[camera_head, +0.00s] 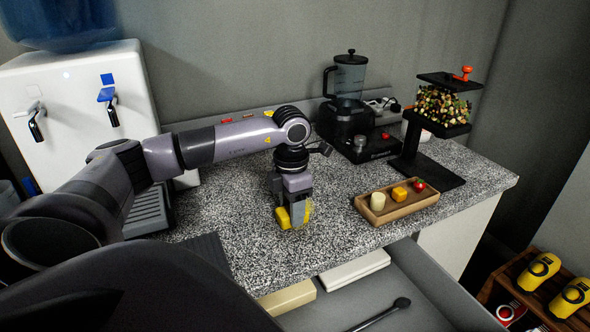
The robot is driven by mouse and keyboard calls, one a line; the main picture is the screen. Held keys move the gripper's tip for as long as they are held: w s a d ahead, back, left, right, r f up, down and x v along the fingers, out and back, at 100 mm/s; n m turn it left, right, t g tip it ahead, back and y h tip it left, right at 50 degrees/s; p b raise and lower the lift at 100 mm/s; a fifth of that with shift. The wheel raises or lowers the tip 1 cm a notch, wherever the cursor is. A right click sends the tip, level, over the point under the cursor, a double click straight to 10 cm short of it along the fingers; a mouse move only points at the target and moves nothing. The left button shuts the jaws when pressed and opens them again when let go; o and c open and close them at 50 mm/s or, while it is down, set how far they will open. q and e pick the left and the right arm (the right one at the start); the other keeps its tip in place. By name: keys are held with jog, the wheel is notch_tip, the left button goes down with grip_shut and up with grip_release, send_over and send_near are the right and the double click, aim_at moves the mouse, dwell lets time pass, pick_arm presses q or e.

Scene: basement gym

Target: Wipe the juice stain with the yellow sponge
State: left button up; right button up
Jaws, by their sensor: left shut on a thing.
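My left arm comes in from the left and reaches over the speckled counter (335,235). My left gripper (294,216) points down and is shut on the yellow sponge (283,217). The sponge shows on both sides of the fingers, at or just above the counter top; I cannot tell whether it touches. No juice stain can be made out on the speckled surface; it may be hidden under the sponge or arm. My right gripper is not in view.
A wooden tray (402,212) with small food pieces lies right of the gripper. Behind stand a black blender (348,128) and a dispenser of mixed bits (440,105). A white water dispenser (75,90) is at left. An open drawer (425,290) juts out in front.

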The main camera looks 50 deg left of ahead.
aim_at(278, 202)
pick_arm(q)
jog(key=shift+w+a, duration=0.3)
jog(key=shift+a, duration=0.7)
jog(key=shift+w+a, duration=0.25)
jog(key=shift+a, duration=0.75)
jog(key=shift+w+a+f, duration=0.1)
jog(key=shift+w+a, duration=0.1)
jog(key=shift+a, duration=0.6)
jog(key=shift+w+a, duration=0.2)
jog(key=shift+a, duration=0.55)
jog(key=shift+r+p, duration=0.35)
jog(key=shift+r, duration=0.05)
notch_tip(278, 202, up, 5)
jog(key=p, duration=0.4)
jog(key=shift+r, duration=0.15)
